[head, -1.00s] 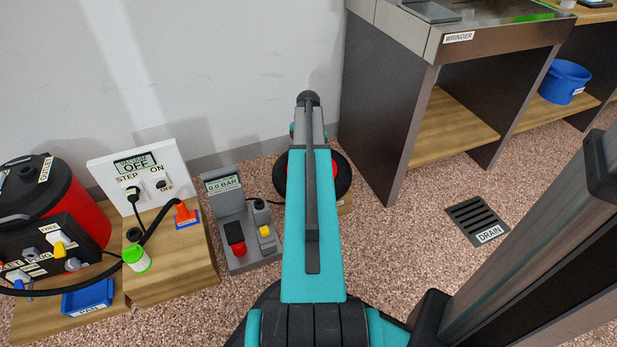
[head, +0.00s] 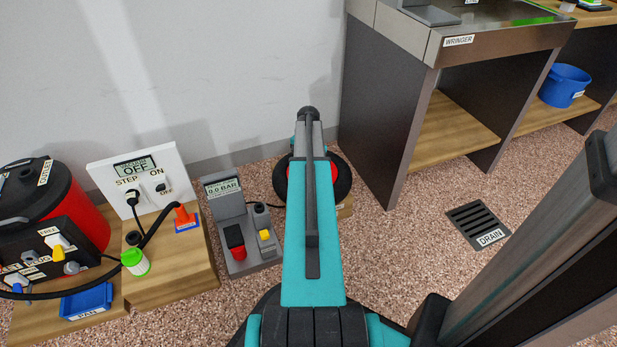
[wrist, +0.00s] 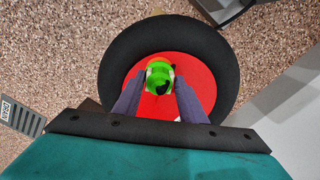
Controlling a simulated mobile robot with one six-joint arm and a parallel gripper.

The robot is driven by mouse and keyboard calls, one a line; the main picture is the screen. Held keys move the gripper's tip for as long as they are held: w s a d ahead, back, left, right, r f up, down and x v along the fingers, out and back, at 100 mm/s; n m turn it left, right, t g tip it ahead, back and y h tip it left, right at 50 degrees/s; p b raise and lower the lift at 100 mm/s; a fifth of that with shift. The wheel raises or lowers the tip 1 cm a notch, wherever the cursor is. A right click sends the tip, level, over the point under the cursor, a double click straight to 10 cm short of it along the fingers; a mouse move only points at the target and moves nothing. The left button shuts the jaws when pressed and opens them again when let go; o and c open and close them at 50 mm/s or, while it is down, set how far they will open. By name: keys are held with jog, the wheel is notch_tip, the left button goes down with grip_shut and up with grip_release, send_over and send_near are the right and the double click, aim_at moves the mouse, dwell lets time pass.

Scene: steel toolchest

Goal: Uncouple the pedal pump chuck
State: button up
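In the wrist view a bright green round piece (wrist: 157,79), seemingly the chuck, with black marks, sits over the red hub of the black-tyred wheel (wrist: 120,60). My gripper (wrist: 160,78) points at the hub, its two purple-grey fingers apart on either side of the green piece. Contact with it is hard to tell. In the head view my arm covers part of the wheel (head: 342,180) and hides the green piece and fingers. The grey pump unit (head: 224,208) stands left of the wheel, with a red pedal, a yellow piece and a display reading 0.0 BAR.
The wringer bench (head: 385,120) is close on the right. A floor drain (head: 478,224) lies beyond open floor.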

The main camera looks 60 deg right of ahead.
grip_shut()
jog(key=shift+n+p, duration=2.15)
jog(key=shift+n, duration=0.65)
jog(key=shift+s+n+p, duration=0.1)
jog(key=shift+n+p, duration=1.85)
jog(key=shift+n, duration=1.25)
